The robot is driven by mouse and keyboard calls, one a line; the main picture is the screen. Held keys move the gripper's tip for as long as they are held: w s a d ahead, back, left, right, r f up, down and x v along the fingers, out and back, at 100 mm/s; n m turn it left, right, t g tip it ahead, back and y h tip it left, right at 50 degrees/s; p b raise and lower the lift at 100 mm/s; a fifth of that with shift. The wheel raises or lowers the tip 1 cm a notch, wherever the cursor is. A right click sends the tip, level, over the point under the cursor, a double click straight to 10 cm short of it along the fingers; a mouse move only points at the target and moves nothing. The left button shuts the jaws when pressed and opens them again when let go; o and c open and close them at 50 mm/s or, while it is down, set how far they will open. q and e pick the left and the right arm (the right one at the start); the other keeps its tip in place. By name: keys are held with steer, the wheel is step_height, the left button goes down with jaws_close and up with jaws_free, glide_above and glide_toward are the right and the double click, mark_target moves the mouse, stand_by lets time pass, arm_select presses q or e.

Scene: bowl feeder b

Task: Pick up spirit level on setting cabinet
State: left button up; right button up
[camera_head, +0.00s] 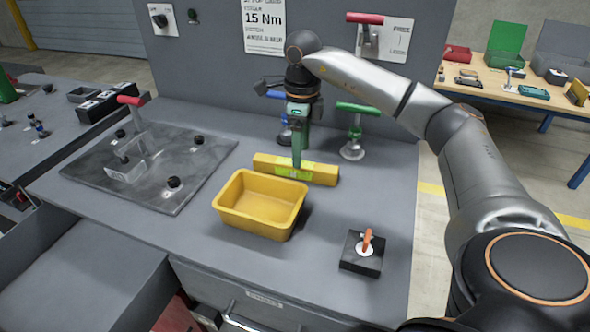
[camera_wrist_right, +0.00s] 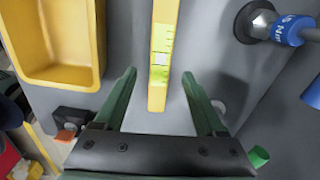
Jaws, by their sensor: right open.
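The spirit level (camera_head: 322,174) is a long yellow bar with a light green vial window. It lies on the grey top of the setting cabinet (camera_head: 330,212), just behind a yellow bin. My right gripper (camera_head: 298,160) points down at the level, its green fingers in front of the vial area. In the right wrist view my right gripper (camera_wrist_right: 158,73) is open, with one finger on each side of the level (camera_wrist_right: 163,50). Gaps show on both sides, and nothing is held. The exact fingertip height is hard to tell. My left gripper is not in view.
The yellow bin (camera_head: 258,203) stands close in front of the level. A green-handled tool (camera_head: 354,135) stands behind it. A black block with an orange lever (camera_head: 363,251) is at front right. A metal plate (camera_head: 150,165) with black knobs lies left. A back panel (camera_head: 215,60) rises behind.

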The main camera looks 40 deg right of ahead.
steer(key=shift+w+a+f, duration=0.1)
steer(key=shift+w+f, duration=0.05)
steer(key=shift+f, duration=1.2)
steer(key=shift+w+a+f, duration=0.1)
steer(key=shift+w+f, duration=0.05)
steer(key=shift+f, duration=1.2)
jaws_close()
